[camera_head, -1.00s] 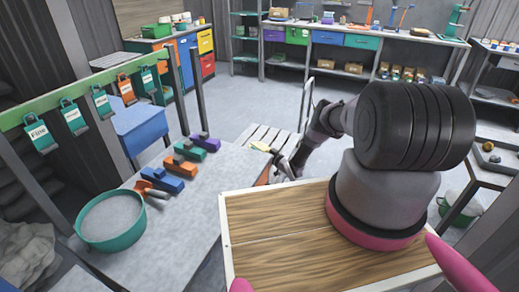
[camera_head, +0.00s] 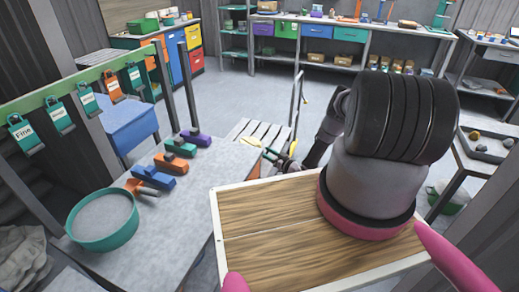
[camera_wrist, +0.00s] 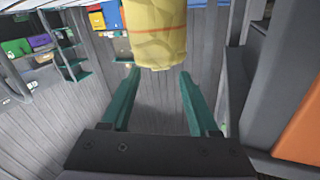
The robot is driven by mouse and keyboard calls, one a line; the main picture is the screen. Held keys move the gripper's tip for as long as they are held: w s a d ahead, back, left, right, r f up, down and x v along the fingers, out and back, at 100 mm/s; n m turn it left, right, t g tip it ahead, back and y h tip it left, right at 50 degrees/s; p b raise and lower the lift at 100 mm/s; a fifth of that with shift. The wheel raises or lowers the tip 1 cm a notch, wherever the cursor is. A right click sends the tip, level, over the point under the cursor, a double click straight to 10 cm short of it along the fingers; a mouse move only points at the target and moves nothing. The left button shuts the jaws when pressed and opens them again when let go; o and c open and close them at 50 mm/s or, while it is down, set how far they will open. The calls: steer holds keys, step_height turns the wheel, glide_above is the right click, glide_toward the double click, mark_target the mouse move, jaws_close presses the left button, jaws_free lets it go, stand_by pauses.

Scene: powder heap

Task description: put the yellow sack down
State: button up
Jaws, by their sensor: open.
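The yellow sack (camera_wrist: 157,35) shows in the wrist view, at the top centre, just beyond the fingertips. Its top is cut off by the frame edge. In the head view only a small yellow patch of the sack (camera_head: 250,142) shows, at the near edge of the slatted cart (camera_head: 266,130). My gripper (camera_wrist: 159,76) has its two teal fingers apart, with nothing between them along their length. Whether the fingertips touch the sack is unclear. In the head view my arm hides most of the gripper.
A grey bench (camera_head: 200,200) at left carries a green-rimmed round pan (camera_head: 103,243) and several coloured blocks. Labelled scoops hang on a green rail (camera_head: 65,87). Shelves and a long workbench (camera_head: 350,65) stand at the back. Open floor (camera_head: 240,90) lies beyond the cart.

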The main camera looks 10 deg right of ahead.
steer(key=shift+s+d, duration=0.25)
steer(key=shift+s, duration=0.2)
